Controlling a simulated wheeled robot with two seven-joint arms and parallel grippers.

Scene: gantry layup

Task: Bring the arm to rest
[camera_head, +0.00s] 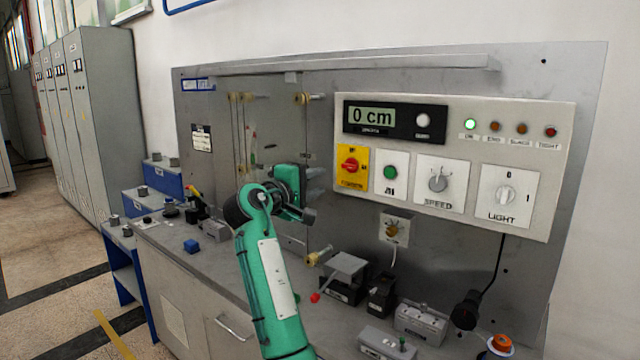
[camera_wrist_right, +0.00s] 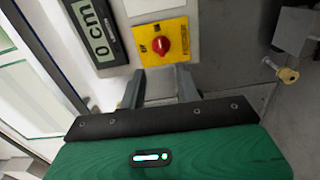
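My right arm, green and black, rises from the bottom middle of the head view. Its gripper (camera_head: 312,194) is in front of the grey panel, left of the control box. In the right wrist view my right gripper (camera_wrist_right: 160,74) has its two grey fingers apart with nothing between them. Beyond the fingertips is a red rotary knob (camera_wrist_right: 160,45) on a yellow plate. The same knob shows in the head view (camera_head: 350,165) and appears apart from the gripper. My left gripper is in neither view.
The control box (camera_head: 455,150) carries a "0 cm" display (camera_head: 372,115), a green button (camera_head: 390,172) and SPEED (camera_head: 438,180) and LIGHT (camera_head: 505,195) knobs. Brass fittings (camera_head: 318,257) stick out of the panel. Small devices (camera_head: 342,278) crowd the bench below. Grey cabinets (camera_head: 95,110) stand at left.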

